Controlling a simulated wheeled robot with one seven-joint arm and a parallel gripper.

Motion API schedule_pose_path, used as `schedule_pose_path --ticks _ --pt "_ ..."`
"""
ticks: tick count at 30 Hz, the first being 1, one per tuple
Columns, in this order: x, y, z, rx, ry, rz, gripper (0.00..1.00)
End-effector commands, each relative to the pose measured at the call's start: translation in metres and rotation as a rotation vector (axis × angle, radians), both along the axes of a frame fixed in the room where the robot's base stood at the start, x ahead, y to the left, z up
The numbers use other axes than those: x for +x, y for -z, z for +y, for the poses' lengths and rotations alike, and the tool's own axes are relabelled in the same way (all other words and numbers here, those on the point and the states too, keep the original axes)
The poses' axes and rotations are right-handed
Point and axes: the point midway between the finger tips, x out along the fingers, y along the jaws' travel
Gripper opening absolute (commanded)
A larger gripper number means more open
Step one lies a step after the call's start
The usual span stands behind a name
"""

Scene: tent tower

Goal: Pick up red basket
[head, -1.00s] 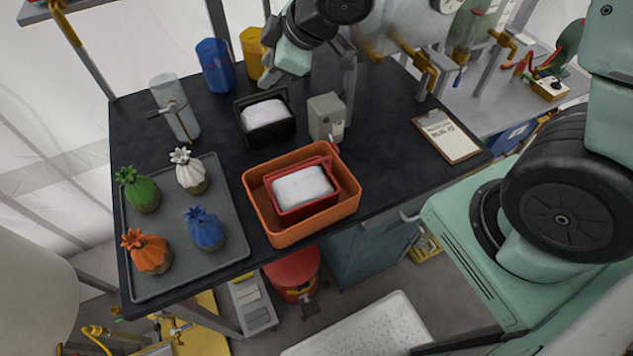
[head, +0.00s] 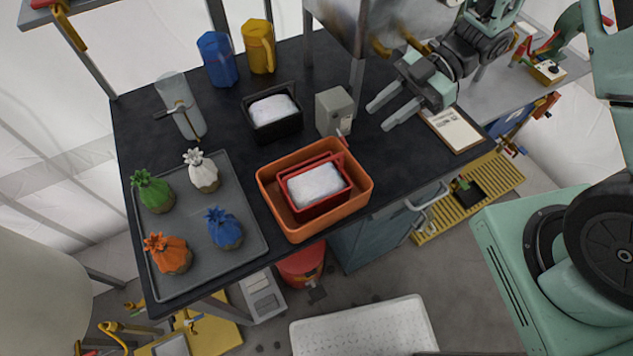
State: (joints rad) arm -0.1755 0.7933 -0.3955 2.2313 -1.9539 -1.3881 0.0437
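The red basket (head: 311,213) sits inside a larger orange tub (head: 274,205) near the front edge of the black table. It holds a white, grainy block or fill (head: 317,186). Its red handle rises at the back right. My gripper (head: 379,116) is above the table, up and to the right of the basket and clear of it. Its two fingers are spread apart and point down-left, with nothing between them.
A grey box (head: 336,112) stands behind the tub, left of my gripper. A black basket (head: 272,126) with white fill is further back. A grey tray (head: 240,257) with several coloured sacks lies left. A clipboard (head: 453,130) lies right, partly behind my gripper.

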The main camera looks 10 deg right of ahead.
Motion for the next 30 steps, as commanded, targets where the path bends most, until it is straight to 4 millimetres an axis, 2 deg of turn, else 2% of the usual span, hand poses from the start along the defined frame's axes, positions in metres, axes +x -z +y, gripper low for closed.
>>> schedule_pose_path --ticks 3,9,12,20,30 --pt "-0.008 0.010 0.023 0.000 -0.004 0.005 0.33" --pt "-0.017 0.029 0.056 -0.001 -0.003 0.003 0.33" --pt "-0.020 0.036 0.067 0.000 -0.003 0.001 0.33" --pt "-0.024 0.045 0.082 -0.001 -0.001 -0.001 0.33" --pt "-0.035 0.067 0.121 -0.001 -0.002 -0.002 0.33"
